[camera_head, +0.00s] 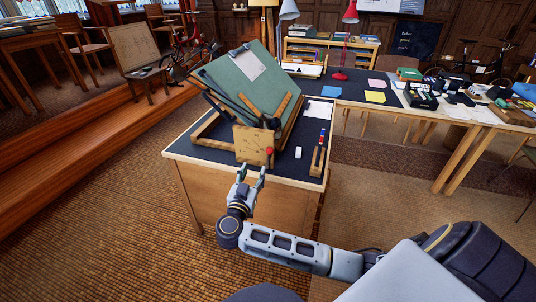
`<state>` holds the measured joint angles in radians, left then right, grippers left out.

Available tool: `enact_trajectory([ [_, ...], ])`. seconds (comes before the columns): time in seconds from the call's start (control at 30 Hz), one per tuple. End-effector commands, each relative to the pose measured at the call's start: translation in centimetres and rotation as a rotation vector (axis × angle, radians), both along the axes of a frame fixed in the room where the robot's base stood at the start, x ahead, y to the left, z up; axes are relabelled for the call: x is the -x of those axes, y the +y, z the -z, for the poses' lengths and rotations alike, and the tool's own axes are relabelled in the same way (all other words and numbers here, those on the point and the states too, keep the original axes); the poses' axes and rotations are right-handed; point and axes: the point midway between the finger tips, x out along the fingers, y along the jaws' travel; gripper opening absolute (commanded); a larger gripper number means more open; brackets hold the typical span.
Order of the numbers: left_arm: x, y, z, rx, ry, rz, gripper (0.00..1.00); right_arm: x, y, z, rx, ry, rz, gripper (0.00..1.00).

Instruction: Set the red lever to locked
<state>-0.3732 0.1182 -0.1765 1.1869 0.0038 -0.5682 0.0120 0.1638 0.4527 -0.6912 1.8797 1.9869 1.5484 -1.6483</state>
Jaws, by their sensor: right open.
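The red lever shows as a small red knob (269,150) at the right side of a wooden block (252,144), on the front of the tilted green drafting board's stand. The lever's shaft and any lock marking are too small to tell. My right gripper (251,172) is open and empty, just in front of and below the block, its fingers pointing toward it. The knob is slightly right of and beyond the fingertips, and I see no clear contact. My left gripper is not in view.
The green drafting board (250,88) leans over the dark-topped desk (213,154). A white eraser (298,152) and a wooden pen holder (317,160) lie to the right of the block. Open floor (110,225) lies left of the desk.

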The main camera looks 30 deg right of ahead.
Motion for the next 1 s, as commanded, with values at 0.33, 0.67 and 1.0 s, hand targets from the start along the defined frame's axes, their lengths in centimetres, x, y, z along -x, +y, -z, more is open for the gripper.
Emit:
enact_trajectory([
  [0.33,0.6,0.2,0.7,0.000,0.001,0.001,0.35,0.7,-1.1,1.2,0.003,0.068,0.068,0.48],
  [0.67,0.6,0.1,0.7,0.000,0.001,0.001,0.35,0.5,-1.2,1.1,0.003,0.065,0.067,0.48],
  [1.0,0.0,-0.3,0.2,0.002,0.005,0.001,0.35,-1.2,-3.3,1.1,0.005,0.064,0.067,0.48],
])
